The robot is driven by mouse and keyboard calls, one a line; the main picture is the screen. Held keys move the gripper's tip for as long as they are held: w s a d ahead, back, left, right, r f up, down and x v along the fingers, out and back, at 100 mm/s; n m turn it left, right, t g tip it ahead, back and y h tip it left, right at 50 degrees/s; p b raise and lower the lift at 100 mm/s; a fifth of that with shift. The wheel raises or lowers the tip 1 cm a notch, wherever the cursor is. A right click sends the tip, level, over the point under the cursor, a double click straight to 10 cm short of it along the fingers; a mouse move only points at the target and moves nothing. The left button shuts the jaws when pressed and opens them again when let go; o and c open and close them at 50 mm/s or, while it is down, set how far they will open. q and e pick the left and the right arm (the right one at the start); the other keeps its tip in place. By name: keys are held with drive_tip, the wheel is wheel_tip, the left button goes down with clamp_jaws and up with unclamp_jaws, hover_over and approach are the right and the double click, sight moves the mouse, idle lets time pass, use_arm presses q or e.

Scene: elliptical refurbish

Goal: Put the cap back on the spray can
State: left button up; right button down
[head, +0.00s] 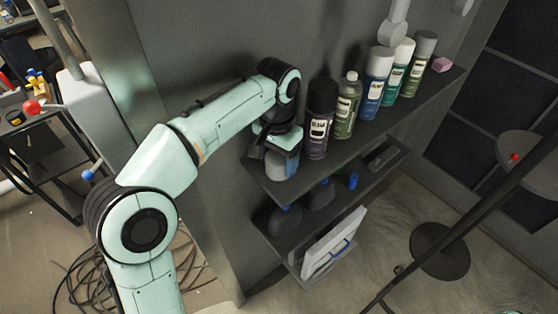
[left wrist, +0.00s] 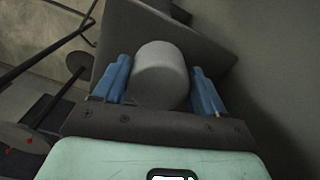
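A green spray can (head: 347,108) stands on the upper shelf with its small pale nozzle bare. A plain grey cylinder, which looks like the loose cap (left wrist: 161,75), is between the blue fingers of my left gripper (left wrist: 162,85). The fingers are apart on either side of it, with narrow gaps seeming to show, so the gripper looks open around it. In the head view my left gripper (head: 282,160) is at the near left end of the shelf, left of the cans; my wrist partly hides the cap there. My right gripper is not in view.
A dark-capped can (head: 318,120) stands between my left gripper and the bare can. Blue (head: 375,92), teal (head: 397,72) and grey-capped green (head: 420,66) cans stand beyond, then a pink block (head: 442,64). A lower shelf (head: 325,215) holds dark objects. A grey wall rises behind the shelf.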

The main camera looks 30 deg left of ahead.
sight(278, 157)
use_arm(q)
drive_tip(key=shift+r, duration=0.1)
idle(0.3)
wheel_tip(278, 157, up, 9)
drive_tip(key=p, duration=0.3)
drive_tip(key=shift+w, duration=0.1)
wheel_tip(278, 157, up, 11)
drive_tip(key=p, duration=0.4)
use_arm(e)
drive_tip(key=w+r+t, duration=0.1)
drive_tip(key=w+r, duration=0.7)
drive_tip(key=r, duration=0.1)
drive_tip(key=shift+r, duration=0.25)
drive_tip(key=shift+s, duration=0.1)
